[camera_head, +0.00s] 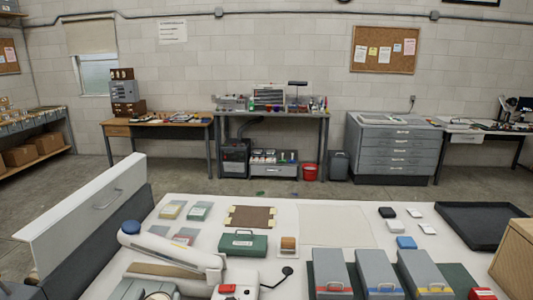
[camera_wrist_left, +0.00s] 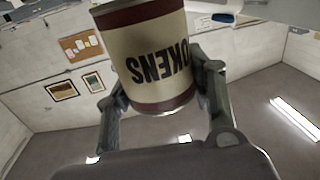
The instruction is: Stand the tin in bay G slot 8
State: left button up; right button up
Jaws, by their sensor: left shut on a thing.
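The tin (camera_wrist_left: 155,58) is cream with dark red bands and the word TOKENS, which reads upside down in the left wrist view. My left gripper (camera_wrist_left: 163,75) is shut on it, one finger on each side, and holds it up in the air. In the head view my white left arm reaches over the table from the left, but I cannot make out the gripper or the tin there. My right gripper does not show. I cannot make out any bay G or slot 8 label.
The white table (camera_head: 365,236) carries a green box (camera_head: 243,243), several grey boxes with handles (camera_head: 332,272), and a black tray (camera_head: 482,222). A white panel with a handle (camera_head: 85,212) rises at the left. Benches and a grey drawer cabinet (camera_head: 393,150) stand along the back wall.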

pick_arm(q)
jog(key=s+d+f, duration=0.1)
jog(key=s+f, duration=0.1)
jog(key=s, duration=0.4)
jog(key=s+d+f+h, duration=0.1)
jog(key=s+d+f, duration=0.1)
jog(key=s, duration=0.4)
jog(key=shift+f+m, duration=0.15)
jog(key=shift+m, duration=0.25)
